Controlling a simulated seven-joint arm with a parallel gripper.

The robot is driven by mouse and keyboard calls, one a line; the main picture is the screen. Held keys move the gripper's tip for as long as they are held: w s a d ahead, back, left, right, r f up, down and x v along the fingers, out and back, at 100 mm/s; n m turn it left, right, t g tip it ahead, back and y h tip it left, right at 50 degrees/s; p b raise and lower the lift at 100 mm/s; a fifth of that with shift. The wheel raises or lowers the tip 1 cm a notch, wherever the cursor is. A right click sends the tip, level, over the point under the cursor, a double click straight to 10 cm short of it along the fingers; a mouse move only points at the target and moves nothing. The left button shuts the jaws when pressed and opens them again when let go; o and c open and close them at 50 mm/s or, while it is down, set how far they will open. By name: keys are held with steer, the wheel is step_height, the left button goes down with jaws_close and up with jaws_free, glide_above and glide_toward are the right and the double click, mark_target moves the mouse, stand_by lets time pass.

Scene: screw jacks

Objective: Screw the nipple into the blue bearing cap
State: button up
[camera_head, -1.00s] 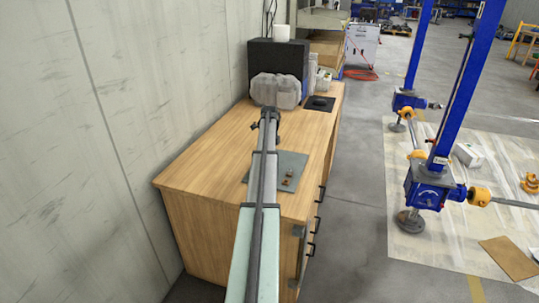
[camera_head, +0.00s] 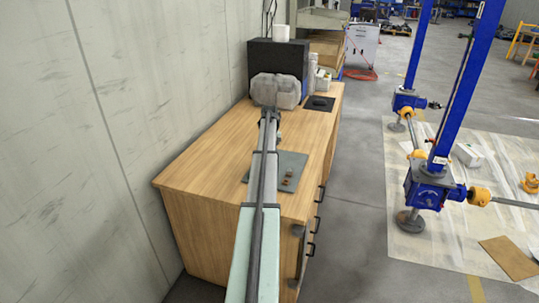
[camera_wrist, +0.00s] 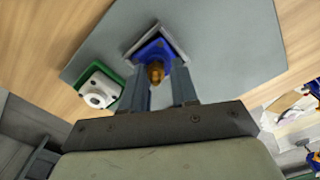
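In the wrist view, the blue bearing cap (camera_wrist: 153,50) sits in a grey square holder on the grey mat. A brass-coloured nipple (camera_wrist: 156,73) shows in front of the cap, at the tips of my gripper's fingers (camera_wrist: 161,78). The nipple overlaps the cap in the picture; I cannot tell whether it touches the cap. The fingers stand apart on either side of the nipple, with a gap between them; whether they grip it is unclear. In the head view, my arm hides the gripper and the blue cap.
Two small brownish parts (camera_head: 288,177) lie on the grey mat (camera_head: 295,160) on the wooden bench (camera_head: 215,150). A black box (camera_head: 275,60) stands at its back.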

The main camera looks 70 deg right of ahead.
steer(key=shift+o, duration=0.6)
steer(key=shift+w+a+f, duration=0.2)
steer(key=shift+r, duration=0.1)
step_height(320, 180, up, 14)
